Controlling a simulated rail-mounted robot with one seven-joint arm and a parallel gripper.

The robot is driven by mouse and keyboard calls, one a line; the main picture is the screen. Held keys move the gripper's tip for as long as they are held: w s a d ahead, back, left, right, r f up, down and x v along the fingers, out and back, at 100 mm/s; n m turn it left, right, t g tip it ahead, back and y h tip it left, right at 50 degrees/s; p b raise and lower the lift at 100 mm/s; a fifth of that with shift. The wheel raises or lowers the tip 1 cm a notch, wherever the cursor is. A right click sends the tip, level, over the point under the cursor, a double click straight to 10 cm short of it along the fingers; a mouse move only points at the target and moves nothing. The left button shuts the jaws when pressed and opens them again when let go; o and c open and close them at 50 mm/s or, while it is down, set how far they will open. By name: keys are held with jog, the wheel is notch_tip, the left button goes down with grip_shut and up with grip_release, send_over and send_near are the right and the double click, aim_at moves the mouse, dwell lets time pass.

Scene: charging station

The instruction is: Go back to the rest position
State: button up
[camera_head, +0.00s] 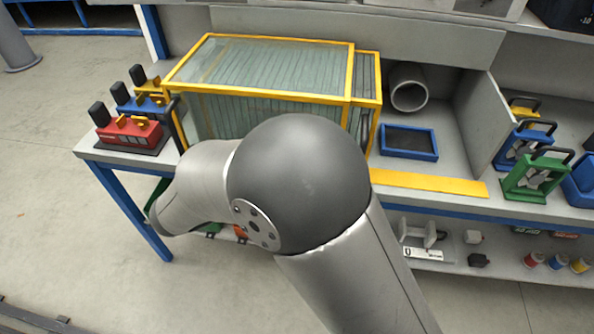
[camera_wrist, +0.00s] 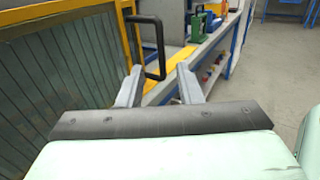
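My gripper (camera_wrist: 160,84) shows in the wrist view with its two grey fingers apart and nothing clamped between them. A black door handle (camera_wrist: 160,45) stands just ahead of the fingertips, its lower end in line with the gap; I cannot tell whether they touch. The handle is on the yellow-framed glass cabinet (camera_wrist: 60,85), which fills the left of that view. In the head view the cabinet (camera_head: 270,64) stands on the bench behind my grey arm. My arm hides part of the cabinet's front, and my gripper cannot be made out there.
Red, blue and yellow devices (camera_head: 130,132) stand left of the cabinet. To its right are a grey pipe (camera_head: 408,88), a blue tray (camera_head: 408,142), a yellow strip (camera_head: 430,184) and a green handled unit (camera_head: 540,175). A lower shelf (camera_head: 500,262) holds small parts.

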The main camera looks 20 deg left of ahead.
dwell(0.4)
jog(key=w+d+r+m+g+y+p, duration=0.15)
jog(key=d+m+g, duration=0.4)
jog(key=d, duration=0.55)
jog(key=d+m+g+p, duration=0.2)
jog(key=d+m+g, duration=0.35)
jog(key=d, duration=0.65)
jog(key=s+d+m+g+y+p, duration=0.1)
jog(key=s+d+m+y, duration=0.6)
jog(key=m, duration=0.8)
jog(key=d+y+p, duration=0.1)
jog(key=d+y, duration=0.1)
jog(key=y, duration=0.2)
jog(key=shift+s+f+m+g+p, duration=0.2)
jog(key=shift+s+m+g+p, duration=0.1)
jog(key=shift+s+m, duration=0.1)
jog(key=shift+w+d, duration=0.1)
jog(key=shift+d, duration=0.05)
